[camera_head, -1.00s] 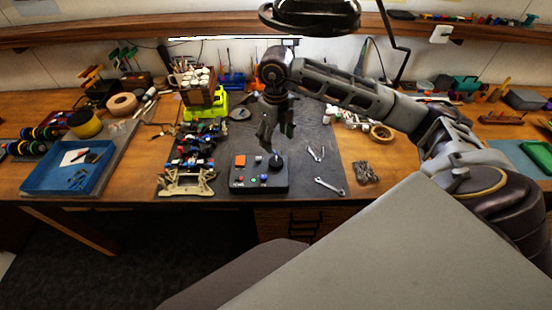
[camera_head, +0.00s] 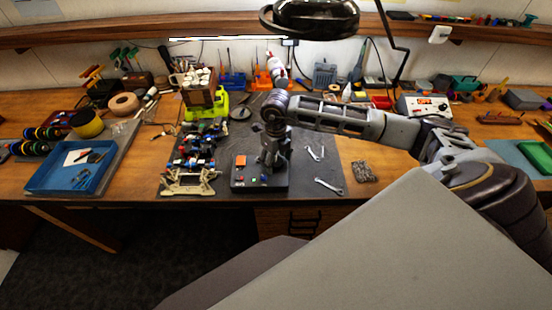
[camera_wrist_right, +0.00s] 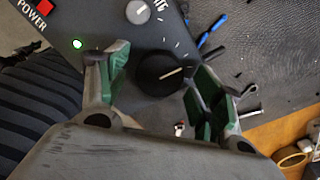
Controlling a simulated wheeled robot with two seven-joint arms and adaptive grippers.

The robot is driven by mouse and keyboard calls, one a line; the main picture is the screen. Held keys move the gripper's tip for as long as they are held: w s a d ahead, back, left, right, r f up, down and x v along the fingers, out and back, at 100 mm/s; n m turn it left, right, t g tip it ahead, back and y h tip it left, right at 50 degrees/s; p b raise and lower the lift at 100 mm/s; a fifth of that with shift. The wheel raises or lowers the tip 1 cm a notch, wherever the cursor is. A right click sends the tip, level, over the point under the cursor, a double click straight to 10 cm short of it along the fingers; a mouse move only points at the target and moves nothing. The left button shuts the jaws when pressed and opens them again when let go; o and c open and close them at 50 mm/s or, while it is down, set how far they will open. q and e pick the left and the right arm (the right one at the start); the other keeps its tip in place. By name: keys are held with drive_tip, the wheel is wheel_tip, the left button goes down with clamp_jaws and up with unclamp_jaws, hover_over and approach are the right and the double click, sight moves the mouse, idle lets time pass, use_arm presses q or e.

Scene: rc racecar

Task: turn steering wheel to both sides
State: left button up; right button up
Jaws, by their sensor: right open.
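The black control box (camera_head: 240,183) lies on the dark mat in the head view, with an orange-red square switch (camera_head: 240,160) and a lit green light (camera_wrist_right: 77,44). Its large black knob (camera_wrist_right: 158,76) with a white pointer line shows in the right wrist view; in the head view my gripper hides it. My right gripper (camera_head: 270,168) is over the box, pointing down. In the wrist view its green-padded fingers are spread, one on each side of the black knob, with gaps showing. The racecar chassis (camera_head: 192,160) stands left of the box. My left gripper is not in view.
A smaller grey knob (camera_wrist_right: 138,12) sits near the black one. Wrenches (camera_head: 327,186) and a pile of small metal parts (camera_head: 364,171) lie right of the box. A blue tray (camera_head: 50,178) is at the left. The mat behind the box is mostly clear.

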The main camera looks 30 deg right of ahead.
drive_tip(key=c, duration=1)
drive_tip(key=shift+f+m+b, duration=0.1)
drive_tip(key=shift+m+b, duration=0.2)
drive_tip(key=shift+b, duration=0.05)
drive_tip(key=m+b, duration=0.2)
drive_tip(key=m, duration=0.1)
drive_tip(key=shift+m, duration=0.3)
drive_tip(key=shift+m+b, duration=1.15)
drive_tip(key=shift+m, duration=1.05)
